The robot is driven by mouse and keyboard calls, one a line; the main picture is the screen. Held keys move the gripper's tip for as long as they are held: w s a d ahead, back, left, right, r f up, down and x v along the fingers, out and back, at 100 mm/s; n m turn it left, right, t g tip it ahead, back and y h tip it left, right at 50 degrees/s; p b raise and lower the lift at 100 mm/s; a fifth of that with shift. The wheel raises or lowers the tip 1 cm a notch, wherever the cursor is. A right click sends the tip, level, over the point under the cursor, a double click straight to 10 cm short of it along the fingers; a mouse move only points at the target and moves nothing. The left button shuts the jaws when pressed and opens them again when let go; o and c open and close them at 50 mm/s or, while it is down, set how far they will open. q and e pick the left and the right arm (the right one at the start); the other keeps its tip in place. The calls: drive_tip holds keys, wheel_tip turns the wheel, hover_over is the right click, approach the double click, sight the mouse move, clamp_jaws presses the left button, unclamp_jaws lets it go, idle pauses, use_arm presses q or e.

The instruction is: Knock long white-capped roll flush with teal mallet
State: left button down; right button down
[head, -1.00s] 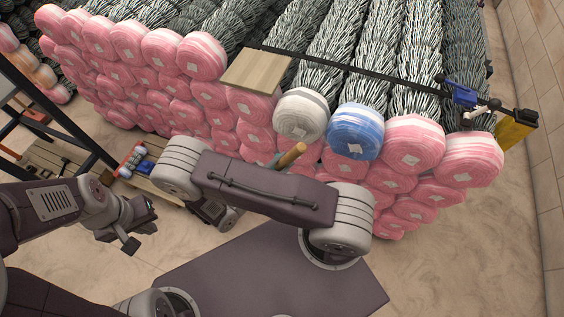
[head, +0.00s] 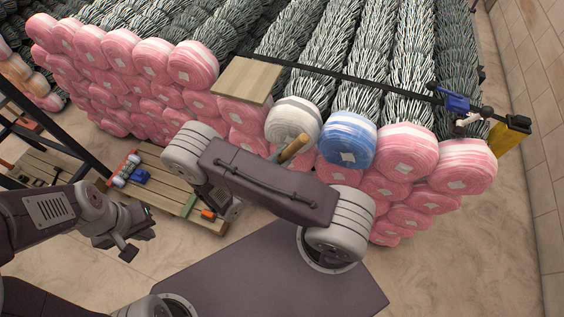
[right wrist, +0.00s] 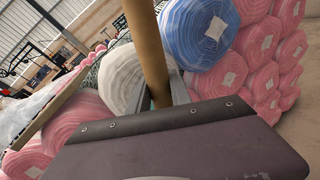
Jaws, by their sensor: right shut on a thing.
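The white-capped roll (head: 291,122) sits in the front top row between the wooden board and the blue-capped roll (head: 347,141); it also shows in the right wrist view (right wrist: 121,78). How far it sticks out is hard to judge. My right gripper (right wrist: 162,98) is shut on the mallet's wooden handle (right wrist: 146,45), which stands up in front of the white cap. The handle also shows in the head view (head: 294,147); the mallet's head is mostly hidden behind my arm. My left gripper (head: 140,243) hangs open and empty at the lower left.
Pink-capped rolls (head: 192,64) are stacked around the white and blue ones. A wooden board (head: 246,81) and a dark bar with a blue clamp (head: 455,102) lie across the roll tops. A wooden pallet bench (head: 165,180) with tools stands at left. Floor at right is clear.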

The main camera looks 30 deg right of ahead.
drive_tip(key=shift+w+d, duration=0.25)
drive_tip(key=shift+d, duration=0.15)
drive_tip(key=shift+w+d, duration=0.95)
drive_tip(key=shift+d, duration=0.05)
drive_tip(key=shift+s+a, duration=0.4)
drive_tip(key=shift+a, duration=0.05)
drive_tip(key=shift+s+a+r, duration=0.1)
drive_tip(key=shift+s+a, duration=0.2)
